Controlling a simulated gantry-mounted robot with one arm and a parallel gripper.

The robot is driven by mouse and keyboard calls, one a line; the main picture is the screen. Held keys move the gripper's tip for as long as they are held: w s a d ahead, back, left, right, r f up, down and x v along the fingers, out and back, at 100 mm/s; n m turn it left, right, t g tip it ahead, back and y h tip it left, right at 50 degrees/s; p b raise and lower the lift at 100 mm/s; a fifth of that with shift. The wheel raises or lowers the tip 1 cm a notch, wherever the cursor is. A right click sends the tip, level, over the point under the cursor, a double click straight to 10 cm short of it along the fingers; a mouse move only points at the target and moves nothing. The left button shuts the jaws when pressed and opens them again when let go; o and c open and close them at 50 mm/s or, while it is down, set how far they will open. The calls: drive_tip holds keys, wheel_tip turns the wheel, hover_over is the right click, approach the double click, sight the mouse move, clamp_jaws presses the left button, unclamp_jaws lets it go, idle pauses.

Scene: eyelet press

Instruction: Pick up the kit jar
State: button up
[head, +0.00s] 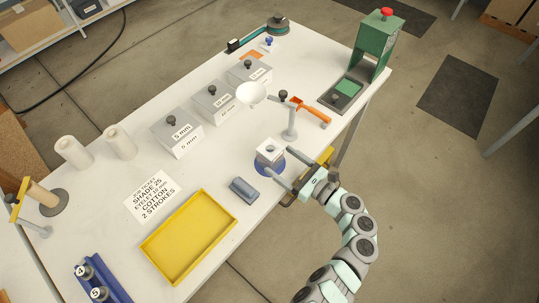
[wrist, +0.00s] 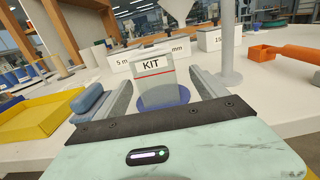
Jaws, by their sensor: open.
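The kit jar (wrist: 155,82), a pale box-like jar labelled KIT, stands upright on a round blue pad (wrist: 165,99). In the head view the kit jar (head: 270,150) shows a white top with a grey spot, near the right front edge of the table. My gripper (head: 281,173) is low over the table at the jar's near side. It is open, and in the wrist view my gripper's fingers (wrist: 163,95) point forward on either side of the jar. I cannot tell whether either finger touches it.
A blue-grey block (head: 244,190) lies left of my gripper, beside a yellow tray (head: 190,232). Grey labelled boxes (head: 178,135) line the back. A green press (head: 375,48) is at far right.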

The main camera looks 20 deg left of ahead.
sight(270, 154)
drive_tip(key=x, duration=0.5)
drive_tip(key=shift+s+a+r, duration=0.1)
drive_tip(key=shift+s+r, duration=0.15)
drive_tip(key=shift+r, duration=0.05)
drive_tip(key=shift+c, duration=0.3)
drive_tip(key=c, duration=1.4)
drive_tip(key=shift+c, duration=0.2)
drive_tip(key=shift+r, duration=0.15)
